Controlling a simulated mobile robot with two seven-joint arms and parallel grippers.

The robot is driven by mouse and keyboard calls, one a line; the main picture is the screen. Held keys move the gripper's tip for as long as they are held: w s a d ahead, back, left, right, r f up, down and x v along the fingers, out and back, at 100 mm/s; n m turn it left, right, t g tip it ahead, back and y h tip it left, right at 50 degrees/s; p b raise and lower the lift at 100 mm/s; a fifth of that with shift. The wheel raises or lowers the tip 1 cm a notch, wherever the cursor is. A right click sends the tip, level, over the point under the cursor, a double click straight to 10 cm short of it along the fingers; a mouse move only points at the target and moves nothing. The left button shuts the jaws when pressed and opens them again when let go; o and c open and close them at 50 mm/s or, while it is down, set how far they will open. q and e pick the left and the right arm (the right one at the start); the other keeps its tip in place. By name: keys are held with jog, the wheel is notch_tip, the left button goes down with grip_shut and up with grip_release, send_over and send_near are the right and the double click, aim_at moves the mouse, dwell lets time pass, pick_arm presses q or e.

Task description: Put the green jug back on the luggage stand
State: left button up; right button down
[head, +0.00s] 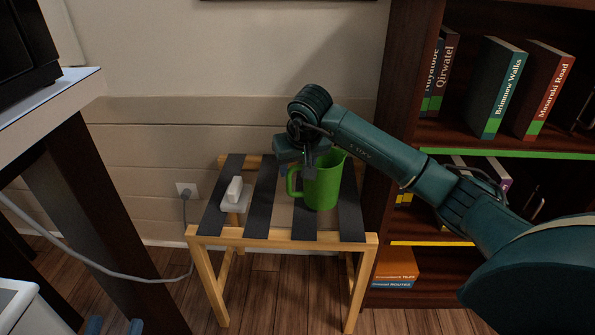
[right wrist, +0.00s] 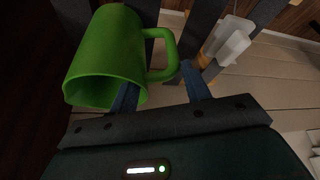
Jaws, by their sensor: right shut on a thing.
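The green jug (head: 324,184) is upright over the right part of the luggage stand (head: 205,235), a light wooden frame with dark straps. I cannot tell whether its base touches the straps. My right gripper (head: 292,168) is at the jug's handle side, shut on the jug by its handle. In the right wrist view the jug (right wrist: 103,58) shows with its handle between the blue fingers of the gripper (right wrist: 163,92).
A white object (head: 234,196) sits on the stand's left part. A cable (head: 110,270) runs from the wall socket (head: 187,190) to the left. A dark-legged table (head: 85,95) stands at left. A bookcase (head: 400,60) with books stands close at right.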

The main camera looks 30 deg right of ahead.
jog(key=shift+f, duration=0.35)
jog(key=shift+r, duration=0.1)
jog(key=c, duration=0.7)
grip_release()
jog(key=shift+f, duration=0.25)
